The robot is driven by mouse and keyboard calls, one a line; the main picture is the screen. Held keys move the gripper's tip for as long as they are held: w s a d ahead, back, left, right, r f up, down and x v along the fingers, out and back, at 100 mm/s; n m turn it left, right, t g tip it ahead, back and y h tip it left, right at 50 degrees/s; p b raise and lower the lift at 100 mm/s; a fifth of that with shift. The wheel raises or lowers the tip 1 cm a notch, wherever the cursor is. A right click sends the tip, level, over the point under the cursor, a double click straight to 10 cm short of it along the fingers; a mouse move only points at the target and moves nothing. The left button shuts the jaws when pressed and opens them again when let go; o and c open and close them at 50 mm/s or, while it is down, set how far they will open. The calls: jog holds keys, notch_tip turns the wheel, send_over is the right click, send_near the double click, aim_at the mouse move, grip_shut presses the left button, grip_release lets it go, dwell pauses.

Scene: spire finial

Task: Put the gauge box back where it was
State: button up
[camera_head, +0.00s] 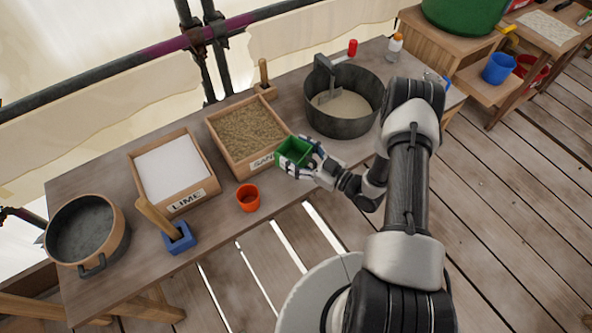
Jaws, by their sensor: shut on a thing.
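A green, open-topped square box (295,151), which I take as the gauge box, is at the front right corner of the sand tray (216,131). My gripper (300,162) is shut on its near right side. The inside of the box looks empty. I cannot tell whether the box touches the tray or the table or hangs just above them. My fingers hide part of its near side.
The wooden table (300,208) also bears a lime tray (203,197), an orange cup (248,197), a blue block with a wooden handle (180,240), a grey pot (66,246) and a large dark tub (345,127). Bare tabletop lies along the front edge.

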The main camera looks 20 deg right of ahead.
notch_tip(320, 180, down, 7)
jog(key=shift+f+b, duration=0.15)
jog(key=shift+b, duration=0.85)
jog(key=shift+f, duration=0.1)
jog(key=o, duration=0.7)
jog(key=shift+f, duration=0.15)
jog(key=shift+c, duration=0.2)
jog(key=o, duration=0.5)
